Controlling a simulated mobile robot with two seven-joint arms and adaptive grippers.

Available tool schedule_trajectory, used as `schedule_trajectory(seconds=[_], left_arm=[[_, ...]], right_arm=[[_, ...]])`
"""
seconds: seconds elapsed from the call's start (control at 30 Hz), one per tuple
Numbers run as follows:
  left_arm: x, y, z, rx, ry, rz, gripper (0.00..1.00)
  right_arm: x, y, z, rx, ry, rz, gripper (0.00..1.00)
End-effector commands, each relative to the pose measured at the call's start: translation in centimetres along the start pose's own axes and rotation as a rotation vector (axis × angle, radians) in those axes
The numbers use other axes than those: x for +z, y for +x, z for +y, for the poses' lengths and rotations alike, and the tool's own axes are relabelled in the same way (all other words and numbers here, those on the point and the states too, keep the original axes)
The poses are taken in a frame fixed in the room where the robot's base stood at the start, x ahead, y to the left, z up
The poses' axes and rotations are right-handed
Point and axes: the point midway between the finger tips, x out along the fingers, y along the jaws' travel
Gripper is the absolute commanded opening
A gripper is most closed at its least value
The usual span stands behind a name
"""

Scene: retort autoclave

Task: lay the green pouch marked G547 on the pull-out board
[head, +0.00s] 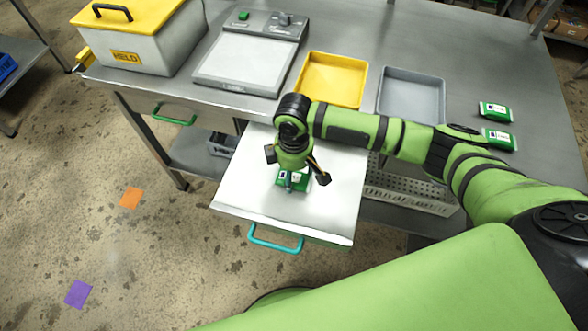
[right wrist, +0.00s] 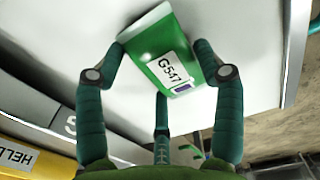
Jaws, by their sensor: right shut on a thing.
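The green pouch marked G547 (right wrist: 158,62) has a white label and a pale end strip. In the head view the pouch (head: 283,181) is over the middle of the white pull-out board (head: 240,180), which sticks out from under the bench with a teal handle. My right gripper (head: 293,181) points down and is shut on the pouch, its fingers at the pouch's sides in the right wrist view. The pouch is at or very near the board surface; whether it touches is hard to tell. My left gripper is not in view.
On the steel bench stand a white box (head: 140,45) with a yellow lid, a flat-plated device (head: 243,62), a yellow tray (head: 331,80) and a grey tray (head: 410,95). Two other green pouches (head: 495,110) (head: 499,138) lie at the right. The board is otherwise clear.

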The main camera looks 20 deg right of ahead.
Motion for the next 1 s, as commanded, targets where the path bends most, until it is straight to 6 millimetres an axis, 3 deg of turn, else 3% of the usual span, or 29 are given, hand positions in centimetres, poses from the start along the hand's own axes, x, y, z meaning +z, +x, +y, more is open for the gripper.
schedule_trajectory(seconds=[0.17, 0.2, 0.23, 0.27, 0.67, 0.77, 1.0], left_arm=[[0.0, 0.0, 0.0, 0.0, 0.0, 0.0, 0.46], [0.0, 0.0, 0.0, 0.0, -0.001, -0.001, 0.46], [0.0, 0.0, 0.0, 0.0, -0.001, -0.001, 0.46], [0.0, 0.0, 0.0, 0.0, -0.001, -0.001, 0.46], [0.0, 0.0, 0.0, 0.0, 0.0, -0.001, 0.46], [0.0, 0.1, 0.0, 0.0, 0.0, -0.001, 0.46], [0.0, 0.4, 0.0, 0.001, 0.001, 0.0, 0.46]], right_arm=[[0.0, 0.3, 0.0, -0.001, 0.0, -0.001, 0.57], [0.0, 0.3, 0.0, 0.0, 0.0, -0.001, 0.77], [0.0, 0.3, 0.0, 0.0, 0.0, 0.0, 0.89], [0.0, 0.3, 0.0, 0.0, 0.0, 0.0, 0.93], [0.0, -0.1, 0.0, 0.001, 0.0, 0.001, 0.93], [-0.1, -1.1, 0.1, 0.001, 0.001, 0.002, 0.93], [-0.1, -6.0, 0.1, 0.003, -0.001, 0.004, 0.93]])
